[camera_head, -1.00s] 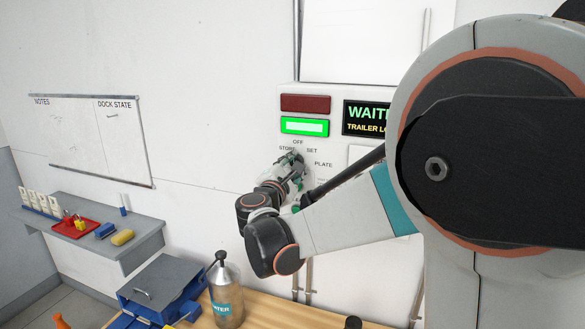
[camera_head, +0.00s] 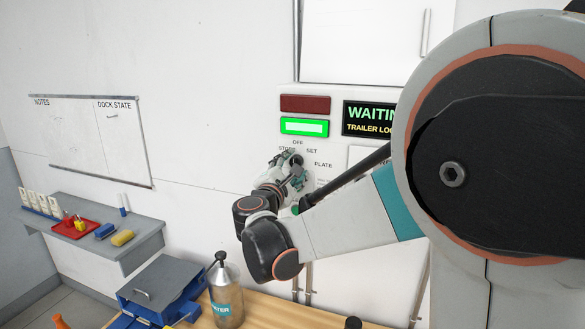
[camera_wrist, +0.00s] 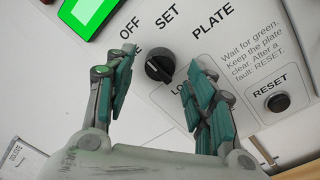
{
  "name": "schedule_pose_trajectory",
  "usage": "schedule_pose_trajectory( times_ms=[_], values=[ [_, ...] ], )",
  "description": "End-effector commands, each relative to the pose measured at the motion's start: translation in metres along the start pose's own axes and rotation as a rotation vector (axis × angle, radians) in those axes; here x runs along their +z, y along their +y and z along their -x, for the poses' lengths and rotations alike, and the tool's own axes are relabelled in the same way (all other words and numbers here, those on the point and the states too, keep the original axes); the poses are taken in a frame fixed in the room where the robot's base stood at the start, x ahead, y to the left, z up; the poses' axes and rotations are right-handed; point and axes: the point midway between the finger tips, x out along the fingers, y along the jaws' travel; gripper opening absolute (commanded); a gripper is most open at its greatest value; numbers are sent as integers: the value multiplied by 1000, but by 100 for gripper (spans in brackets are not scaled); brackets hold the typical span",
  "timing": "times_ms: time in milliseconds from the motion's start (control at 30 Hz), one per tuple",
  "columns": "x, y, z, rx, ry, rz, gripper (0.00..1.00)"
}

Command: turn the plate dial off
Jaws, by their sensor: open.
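The plate dial (camera_wrist: 160,68) is a black round knob on the white control panel. In the wrist view it sits between and just beyond my open fingers, with the words OFF, SET and PLATE printed around it. My gripper (camera_wrist: 160,85) is open, one teal-padded finger on each side of the dial, and does not visibly touch it. In the head view my gripper (camera_head: 292,165) is at the panel below the OFF label and hides most of the dial. The dial's exact pointing is hard to read.
A lit green lamp (camera_head: 304,127) and a dark red lamp (camera_head: 305,103) are above the dial. A display (camera_head: 368,118) reads WAITING. A RESET button (camera_wrist: 278,101) is right of the dial. A water bottle (camera_head: 226,292) and blue box (camera_head: 163,288) stand on the bench below.

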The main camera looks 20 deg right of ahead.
Motion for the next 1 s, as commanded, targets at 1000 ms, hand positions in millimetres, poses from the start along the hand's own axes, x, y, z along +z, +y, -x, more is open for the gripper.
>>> schedule_pose_trajectory(
  times_ms=[1000],
  values=[
    [1, -1, 110, -1, 0, 0, 50]
  ],
)
